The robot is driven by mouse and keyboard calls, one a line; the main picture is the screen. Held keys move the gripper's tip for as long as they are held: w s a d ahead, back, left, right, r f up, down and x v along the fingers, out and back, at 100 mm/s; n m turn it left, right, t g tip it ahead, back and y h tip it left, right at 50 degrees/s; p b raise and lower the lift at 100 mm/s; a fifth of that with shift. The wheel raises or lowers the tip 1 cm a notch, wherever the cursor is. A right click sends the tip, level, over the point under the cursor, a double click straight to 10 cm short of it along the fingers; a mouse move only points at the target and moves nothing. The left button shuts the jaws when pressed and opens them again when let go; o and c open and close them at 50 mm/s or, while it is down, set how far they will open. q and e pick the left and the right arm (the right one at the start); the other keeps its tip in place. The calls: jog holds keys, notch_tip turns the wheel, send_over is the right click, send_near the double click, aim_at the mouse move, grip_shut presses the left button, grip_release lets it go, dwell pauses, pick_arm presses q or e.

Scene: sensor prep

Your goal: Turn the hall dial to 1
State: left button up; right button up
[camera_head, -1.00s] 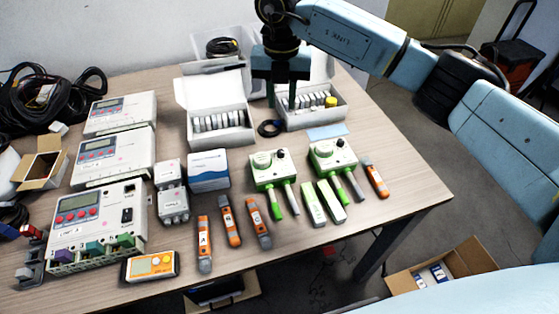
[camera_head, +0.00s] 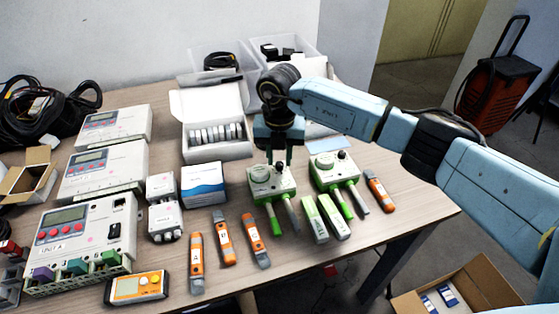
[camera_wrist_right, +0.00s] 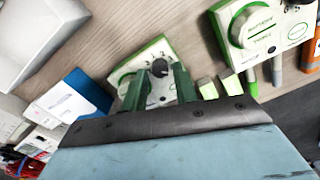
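Two white-and-green devices stand side by side on the table, the left device (camera_head: 287,184) and the right device (camera_head: 322,178). Each has a large pale round dial and a small black knob; which one is the hall dial I cannot read. My right gripper (camera_head: 279,158) points down over the left device, near the back of its top. In the right wrist view the fingers (camera_wrist_right: 158,72) are apart, on either side of the left device's black knob (camera_wrist_right: 159,67), with nothing visibly gripped. Whether they touch it I cannot tell. My left gripper is not in view.
The right device also shows in the wrist view (camera_wrist_right: 283,27). A white-and-blue box (camera_head: 203,184) stands left of the left device. Orange-and-grey handheld tools (camera_head: 254,236) lie in front. An open white carton (camera_head: 215,148) stands behind. The table's right edge is fairly clear.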

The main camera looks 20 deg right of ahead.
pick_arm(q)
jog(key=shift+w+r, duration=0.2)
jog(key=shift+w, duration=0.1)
pick_arm(e)
jog(key=shift+f, duration=0.55)
grip_shut()
jog(key=shift+n, duration=0.3)
